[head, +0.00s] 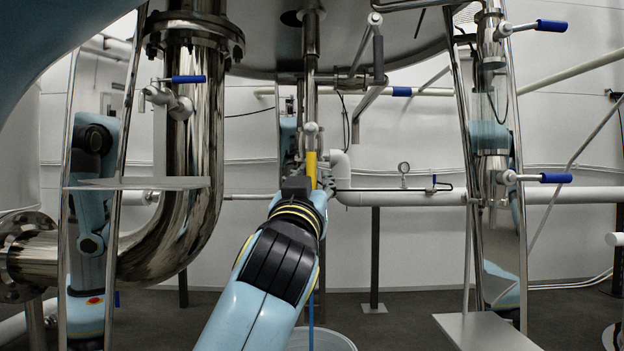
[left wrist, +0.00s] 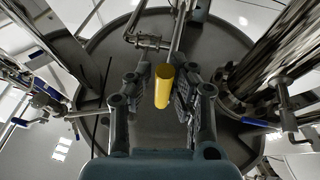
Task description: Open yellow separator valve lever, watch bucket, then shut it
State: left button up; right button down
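The yellow valve lever (head: 311,166) stands upright on the piping below the tank, near the middle of the head view. In the left wrist view the lever (left wrist: 164,87) lies between the two fingers of my left gripper (left wrist: 161,92). The fingers are spread, with a visible gap on the left; contact on the right side is unclear. In the head view my left gripper (head: 299,187) is at the lever, partly hidden by its own wrist. A pale bucket (head: 338,339) shows its rim below my arm; its inside is mostly hidden. A thin blue vertical strip shows above it. My right gripper is not in view.
Blue-handled valves (head: 552,178) sit on the right column, and another (head: 188,79) is at left. A large bent steel pipe (head: 181,245) stands left. The tank (left wrist: 125,60) hangs overhead.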

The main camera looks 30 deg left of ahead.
pick_arm(q)
jog(key=o, duration=0.3)
jog(key=shift+r, duration=0.25)
jog(key=shift+r, duration=0.1)
notch_tip(320, 180, up, 10)
jog(key=shift+f, duration=0.15)
